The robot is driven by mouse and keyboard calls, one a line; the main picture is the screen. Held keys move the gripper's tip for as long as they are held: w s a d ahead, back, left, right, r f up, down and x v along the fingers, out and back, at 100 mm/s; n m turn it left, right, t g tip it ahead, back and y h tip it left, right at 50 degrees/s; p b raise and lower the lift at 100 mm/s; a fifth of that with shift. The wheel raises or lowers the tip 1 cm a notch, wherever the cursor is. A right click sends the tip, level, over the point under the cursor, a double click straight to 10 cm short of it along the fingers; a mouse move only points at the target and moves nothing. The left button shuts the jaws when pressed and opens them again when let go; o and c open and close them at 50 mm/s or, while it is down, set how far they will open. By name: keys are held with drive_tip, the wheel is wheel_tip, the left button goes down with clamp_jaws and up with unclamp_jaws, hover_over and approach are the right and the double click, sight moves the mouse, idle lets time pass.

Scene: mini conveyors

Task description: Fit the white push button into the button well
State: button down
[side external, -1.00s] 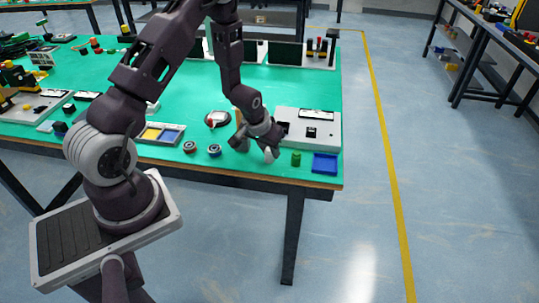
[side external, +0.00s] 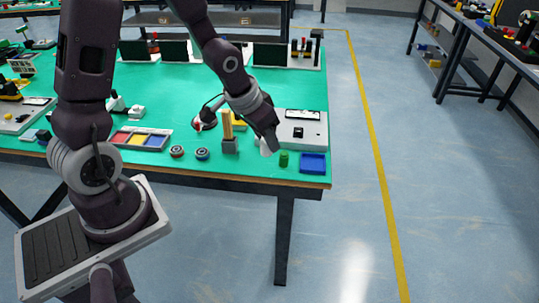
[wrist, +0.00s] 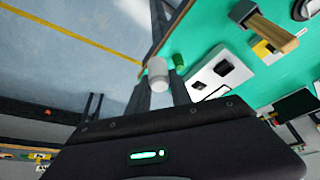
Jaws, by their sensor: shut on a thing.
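The white push button (wrist: 157,70) is a small pale cylinder held between the fingertips of my gripper (wrist: 159,88) in the wrist view. In the side external view the white push button (side external: 265,148) shows just below my gripper (side external: 266,143), near the front left corner of the white panel box (side external: 313,129). The box also shows in the wrist view (wrist: 205,76), with two dark square openings in its top. I cannot tell for certain which opening is the button well. The button is apart from these openings.
A green cylinder (side external: 284,159) and a blue tray (side external: 313,163) lie in front of the box near the table edge. Two round dark parts (side external: 202,154) lie further left.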

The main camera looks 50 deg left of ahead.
drive_tip(key=shift+s+d+r, duration=0.1)
drive_tip(key=shift+s+d, duration=0.05)
drive_tip(key=shift+d, duration=0.1)
wheel_tip(320, 180, up, 5)
drive_tip(key=shift+a+r, duration=0.1)
drive_tip(key=shift+a, duration=0.05)
drive_tip(key=w+a+f+n+g+y, duration=0.1)
drive_tip(key=w+a+n+y, duration=0.2)
drive_tip(key=a, duration=0.9)
drive_tip(key=w+a+f+n, duration=0.15)
drive_tip(key=a+n, duration=0.45)
drive_tip(key=a, duration=0.6)
drive_tip(key=s+a+r+n+g+y, duration=0.1)
drive_tip(key=s+a+n, duration=0.25)
drive_tip(key=a, duration=0.65)
drive_tip(key=s+a+n+g, duration=0.15)
drive_tip(key=s+a, duration=0.25)
drive_tip(key=a, duration=0.6)
drive_tip(key=s+a+r+n+g+y, duration=0.1)
drive_tip(key=s+a+n, duration=0.25)
drive_tip(key=a, duration=0.65)
drive_tip(key=f, duration=1.8)
drive_tip(key=shift+a+f, duration=0.25)
drive_tip(key=shift+a, duration=0.05)
drive_tip(key=shift+f, duration=0.1)
